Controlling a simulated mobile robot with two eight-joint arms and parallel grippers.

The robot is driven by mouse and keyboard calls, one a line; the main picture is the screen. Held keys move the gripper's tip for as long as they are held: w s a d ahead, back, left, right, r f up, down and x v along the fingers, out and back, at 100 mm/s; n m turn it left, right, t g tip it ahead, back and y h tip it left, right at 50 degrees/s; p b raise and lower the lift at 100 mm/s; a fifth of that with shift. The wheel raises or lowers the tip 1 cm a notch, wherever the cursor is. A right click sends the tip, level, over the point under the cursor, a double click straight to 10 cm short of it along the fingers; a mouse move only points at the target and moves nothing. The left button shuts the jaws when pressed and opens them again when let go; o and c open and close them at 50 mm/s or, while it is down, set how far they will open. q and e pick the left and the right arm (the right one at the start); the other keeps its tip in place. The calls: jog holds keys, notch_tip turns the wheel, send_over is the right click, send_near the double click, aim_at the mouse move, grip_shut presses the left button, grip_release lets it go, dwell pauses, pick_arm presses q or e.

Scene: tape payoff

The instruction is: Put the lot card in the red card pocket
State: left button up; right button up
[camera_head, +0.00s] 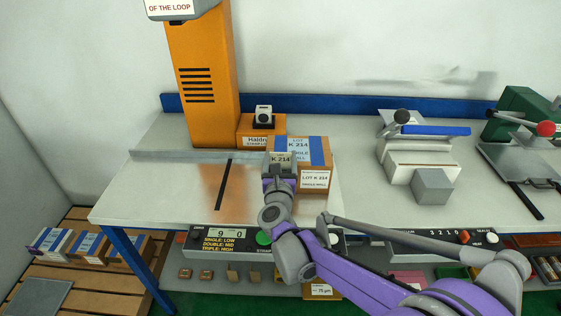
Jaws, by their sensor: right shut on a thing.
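The lot card (281,158), a small beige card marked K 214, is upright in the jaws of my right gripper (280,172). The gripper is shut on it, just in front of the left part of a cardboard box (314,180) labelled LOT K 214. The gripper hides the card's lower part, and I cannot tell whether the card touches the box. I cannot make out a red card pocket for certain. My left gripper is not in view.
An orange column (200,80) stands at the back left of the workbench (130,205), with a metal rail (180,155) before it. A clamp device (415,160) and grey block (433,187) stand to the right. The bench's left front is clear.

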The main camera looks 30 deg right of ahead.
jog(key=shift+f, duration=0.25)
jog(key=shift+f, duration=0.15)
jog(key=o, duration=1.2)
jog(key=shift+r, duration=0.25)
jog(key=v, duration=1.2)
jog(key=s+a+f+n+y, duration=0.2)
jog(key=a+n+y, duration=0.4)
jog(key=n, duration=0.7)
jog(key=s+a+f+n+y, duration=0.15)
jog(key=a+n+y, duration=0.4)
jog(key=n, duration=0.65)
jog(key=s+d+f+n+g+h, duration=0.1)
jog(key=s+f+n+g, duration=0.4)
jog(key=s+n, duration=0.3)
jog(key=s+d+f+n+g+h, duration=0.1)
jog(key=s+d+f+n+g, duration=0.1)
jog(key=s+f+n+g, duration=0.3)
jog(key=s+f+n, duration=0.2)
jog(key=s+n, duration=0.2)
jog(key=shift+f, duration=0.25)
